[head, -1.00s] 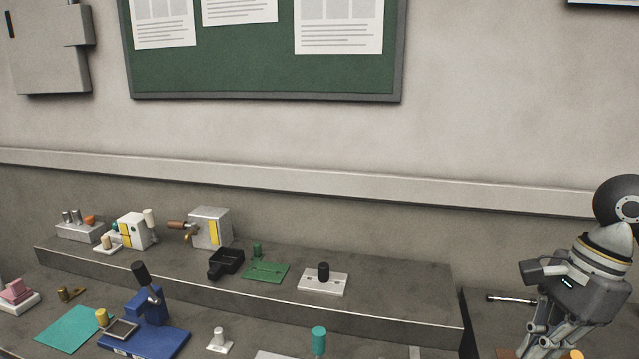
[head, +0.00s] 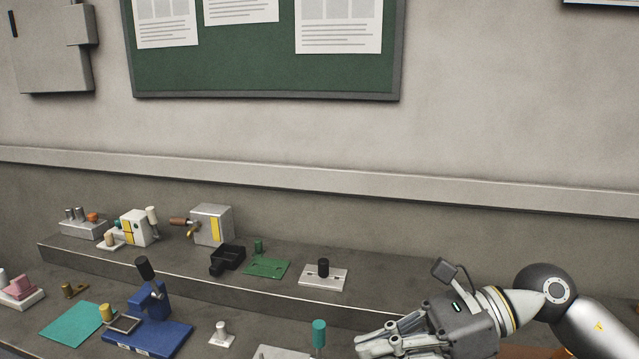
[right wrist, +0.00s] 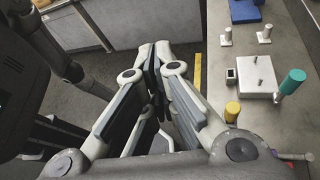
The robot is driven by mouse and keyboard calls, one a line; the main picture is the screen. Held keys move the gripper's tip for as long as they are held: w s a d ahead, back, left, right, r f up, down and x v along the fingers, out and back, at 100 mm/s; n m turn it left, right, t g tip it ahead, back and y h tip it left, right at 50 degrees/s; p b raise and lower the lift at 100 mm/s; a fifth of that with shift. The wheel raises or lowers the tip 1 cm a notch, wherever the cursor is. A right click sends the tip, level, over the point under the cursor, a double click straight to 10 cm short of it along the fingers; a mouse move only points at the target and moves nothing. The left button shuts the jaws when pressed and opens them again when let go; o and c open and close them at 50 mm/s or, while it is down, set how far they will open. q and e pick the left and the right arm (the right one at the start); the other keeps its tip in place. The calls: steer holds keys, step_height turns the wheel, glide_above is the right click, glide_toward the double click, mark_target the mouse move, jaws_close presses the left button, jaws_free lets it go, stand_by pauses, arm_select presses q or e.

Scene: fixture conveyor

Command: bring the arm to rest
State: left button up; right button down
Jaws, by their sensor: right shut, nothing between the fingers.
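My right gripper (head: 372,347) reaches in from the right in the head view, level and pointing left, over the front bench at the lower right. In the right wrist view the right gripper (right wrist: 155,50) has its fingers together with nothing between them. The fingers are above the floor, beside the bench edge. My left gripper is in neither view.
A white block fixture (right wrist: 245,76), a teal cylinder (right wrist: 292,82) and a yellow cylinder (right wrist: 232,111) stand near the gripper. A blue fixture (head: 150,335) is on the bench left of it. A raised shelf (head: 400,275) with several small fixtures runs behind.

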steer(key=w+a+r+m+t+y, duration=0.2)
steer(key=a+r+m+t+y, duration=0.2)
steer(key=r+m+t+y, duration=0.45)
steer(key=w+d+f+m+t+h, duration=0.2)
steer(key=w+d+m+t+h, duration=0.35)
steer(key=m+t, duration=0.75)
steer(key=d+f+m+g+h, duration=0.2)
steer(key=d+f+m+h, duration=0.3)
steer(key=f+m+h, duration=0.45)
steer(key=d+f+m+g+h, duration=0.2)
steer(key=d+f+m+h, duration=0.35)
steer(key=f+m, duration=0.6)
steer(key=s+d+f+m+g+h, duration=0.1)
steer(key=s+f+m+g, duration=0.4)
steer(key=s+f, duration=0.55)
steer(key=s+f+m+g+h, duration=0.1)
steer(key=s+f+m+g, duration=0.3)
steer(key=s+f+g, duration=0.65)
steer(key=s+f+t+b, duration=0.1)
steer(key=s+f+b, duration=0.1)
steer(key=f, duration=1.3)
steer(key=s+f+b, duration=0.3)
steer(key=f, duration=1.3)
steer(key=s+d+f+g+b, duration=0.1)
steer(key=s+d+f+b, duration=0.2)
steer(key=s+f, duration=1.2)
step_height(320, 180, down, 2)
steer(key=shift+s+f, duration=0.25)
steer(key=shift+s, duration=0.1)
